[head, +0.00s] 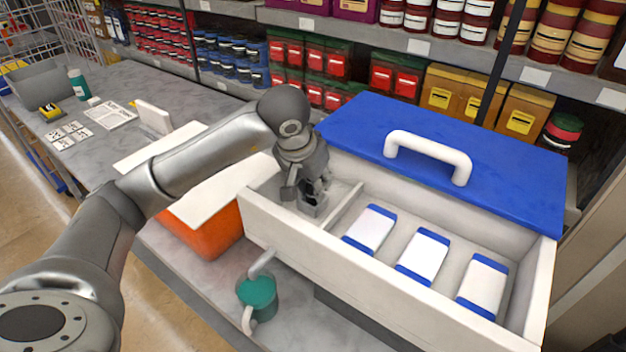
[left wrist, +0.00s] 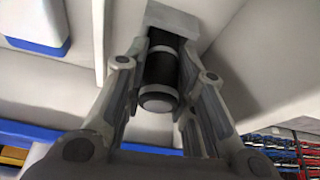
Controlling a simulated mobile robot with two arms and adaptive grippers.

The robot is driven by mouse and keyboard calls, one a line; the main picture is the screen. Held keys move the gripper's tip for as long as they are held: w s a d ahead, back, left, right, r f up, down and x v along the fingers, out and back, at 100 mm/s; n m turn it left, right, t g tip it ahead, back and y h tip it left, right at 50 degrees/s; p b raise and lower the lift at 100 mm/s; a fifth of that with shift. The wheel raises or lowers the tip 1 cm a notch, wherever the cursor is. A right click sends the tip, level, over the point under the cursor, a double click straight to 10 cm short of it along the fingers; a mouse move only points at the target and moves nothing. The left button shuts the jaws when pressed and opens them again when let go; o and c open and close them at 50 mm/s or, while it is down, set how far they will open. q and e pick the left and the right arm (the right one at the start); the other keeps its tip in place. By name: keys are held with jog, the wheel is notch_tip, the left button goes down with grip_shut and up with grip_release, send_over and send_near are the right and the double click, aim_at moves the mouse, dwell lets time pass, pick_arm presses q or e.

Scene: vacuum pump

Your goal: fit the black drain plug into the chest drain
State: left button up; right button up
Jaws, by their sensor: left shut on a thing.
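My left gripper (head: 306,194) reaches down into the left compartment of the open white chest (head: 330,249). In the left wrist view its fingers are shut on the black drain plug (left wrist: 160,70), a dark cylinder with pale rings. The plug's far end is at a light grey block (left wrist: 173,20), which also shows in the head view (head: 314,209). I cannot tell whether plug and block are joined. A pale spout (head: 261,263) sticks out of the chest's front wall. The drain opening itself is not clearly visible. My right gripper is not in view.
A green cup (head: 258,296) stands under the spout. Blue-and-white packs (head: 423,255) lie right of the divider (head: 346,206). The blue lid (head: 450,140) with white handle is behind. An orange box (head: 205,228) with a white lid is at left. Stocked shelves stand behind.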

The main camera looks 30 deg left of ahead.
pick_arm(q)
jog(key=shift+s, duration=0.1)
jog(key=shift+f+b, duration=0.15)
jog(key=shift+b, duration=0.15)
jog(key=o, duration=1)
jog(key=shift+o, duration=0.2)
jog(key=shift+r+p, duration=0.3)
jog(key=shift+r, duration=0.15)
jog(key=b+v, duration=0.1)
jog(key=v, duration=1)
jog(key=shift+s+r+b, duration=0.25)
jog(key=shift+b, duration=0.1)
